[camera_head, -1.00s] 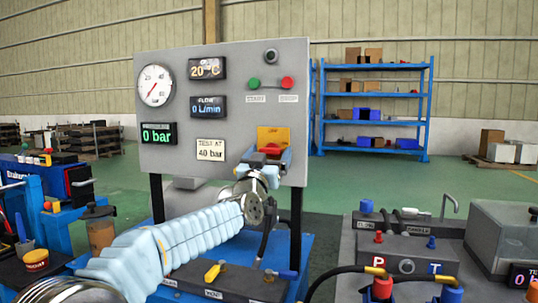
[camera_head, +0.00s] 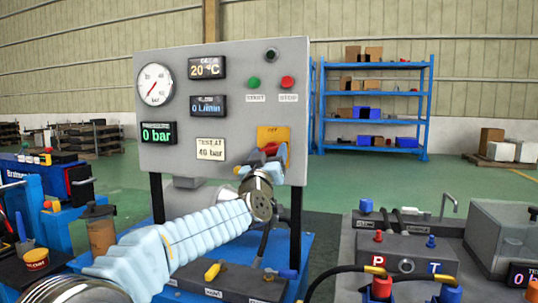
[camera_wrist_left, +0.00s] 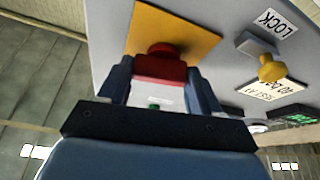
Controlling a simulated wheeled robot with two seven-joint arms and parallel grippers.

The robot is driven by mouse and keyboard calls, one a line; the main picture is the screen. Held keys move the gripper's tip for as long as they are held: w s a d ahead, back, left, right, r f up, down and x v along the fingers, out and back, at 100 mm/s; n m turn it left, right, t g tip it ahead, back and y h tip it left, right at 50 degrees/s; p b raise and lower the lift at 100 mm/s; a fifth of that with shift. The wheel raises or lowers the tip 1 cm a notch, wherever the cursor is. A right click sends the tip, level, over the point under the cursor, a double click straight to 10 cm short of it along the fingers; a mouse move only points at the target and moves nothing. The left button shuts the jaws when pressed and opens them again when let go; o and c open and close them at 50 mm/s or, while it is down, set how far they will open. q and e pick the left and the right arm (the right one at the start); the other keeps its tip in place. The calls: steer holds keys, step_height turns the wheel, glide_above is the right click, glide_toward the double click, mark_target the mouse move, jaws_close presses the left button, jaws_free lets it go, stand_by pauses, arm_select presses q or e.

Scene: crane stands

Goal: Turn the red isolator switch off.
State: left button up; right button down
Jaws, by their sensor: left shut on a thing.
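The red isolator switch (camera_head: 270,149) sits on a yellow-orange plate (camera_head: 266,133) at the lower right of the grey panel. My left gripper (camera_head: 272,160) is at the switch, its blue fingers shut on the red handle. In the left wrist view the red handle (camera_wrist_left: 161,66) lies between the two fingers (camera_wrist_left: 160,88), against the yellow plate (camera_wrist_left: 165,30). A small green mark shows on the pale part between the fingers. The switch's markings are mostly hidden. My right gripper is not in view.
A yellow knob (camera_wrist_left: 271,67) beside a LOCK label (camera_wrist_left: 277,22) is close to the fingers. The grey panel (camera_head: 222,60) carries a gauge, displays and green and red buttons above. A bench (camera_head: 405,245) with hoses stands at the right.

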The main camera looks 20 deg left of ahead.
arm_select(q)
steer(key=n+y, duration=0.1)
steer(key=n, duration=0.1)
steer(key=n+y+p, duration=0.1)
steer(key=n, duration=0.1)
steer(key=n+g+y, duration=0.1)
steer(key=n, duration=0.1)
steer(key=shift+d+r+n+p, duration=0.1)
steer(key=shift+r+n+p, duration=0.2)
steer(key=shift+p, duration=0.1)
steer(key=n+g+y+p, duration=0.1)
steer(key=n, duration=0.2)
steer(key=n+p, duration=0.1)
steer(key=n, duration=0.1)
steer(key=shift+n+g+y, duration=0.4)
steer(key=n+g, duration=0.1)
steer(key=n, duration=0.1)
steer(key=shift+n+p, duration=0.3)
steer(key=shift+n, duration=0.1)
steer(key=shift+r+n+g, duration=0.1)
steer(key=shift+n+g, duration=0.8)
steer(key=shift+n, duration=1)
steer(key=o, duration=1.1)
steer(key=shift+c, duration=0.2)
